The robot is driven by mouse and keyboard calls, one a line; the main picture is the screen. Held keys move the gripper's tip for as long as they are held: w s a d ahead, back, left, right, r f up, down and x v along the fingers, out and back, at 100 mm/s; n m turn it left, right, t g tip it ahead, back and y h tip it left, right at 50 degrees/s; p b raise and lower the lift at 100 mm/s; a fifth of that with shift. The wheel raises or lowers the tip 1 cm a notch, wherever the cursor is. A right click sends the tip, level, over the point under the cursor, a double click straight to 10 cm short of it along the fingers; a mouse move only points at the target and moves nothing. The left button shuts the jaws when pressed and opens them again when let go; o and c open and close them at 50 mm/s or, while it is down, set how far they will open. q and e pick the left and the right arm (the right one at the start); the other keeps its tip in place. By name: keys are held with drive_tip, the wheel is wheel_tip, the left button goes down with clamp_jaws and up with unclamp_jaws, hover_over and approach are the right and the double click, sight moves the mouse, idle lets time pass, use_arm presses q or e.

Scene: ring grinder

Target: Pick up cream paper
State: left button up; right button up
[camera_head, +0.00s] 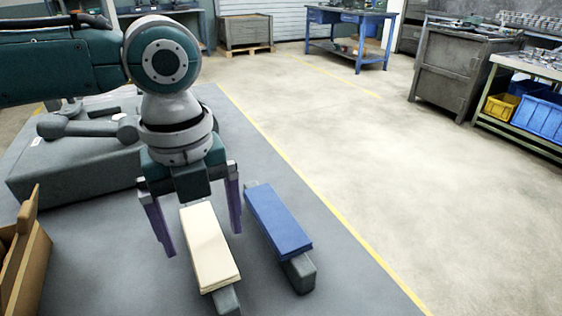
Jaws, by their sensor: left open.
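The cream paper (208,249) is a flat rectangular block lying on a grey support (227,300), whose front end sticks out below it. My left gripper (203,243) points down over the cream paper, with its two purple fingers spread wide, one on each side of it. The fingers look apart from the cream paper, but their exact height beside it is hard to tell. My right gripper is not in view.
A blue block (277,219) lies on a second grey support (301,273), close to the right finger. An open cardboard box (27,270) stands at the lower left. A large grey block (85,167) lies behind. The grey surface right of the blue block is clear.

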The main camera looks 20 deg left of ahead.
use_arm(q)
drive_tip(key=c, duration=1.4)
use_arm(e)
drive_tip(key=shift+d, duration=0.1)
use_arm(q)
drive_tip(key=shift+r, duration=0.1)
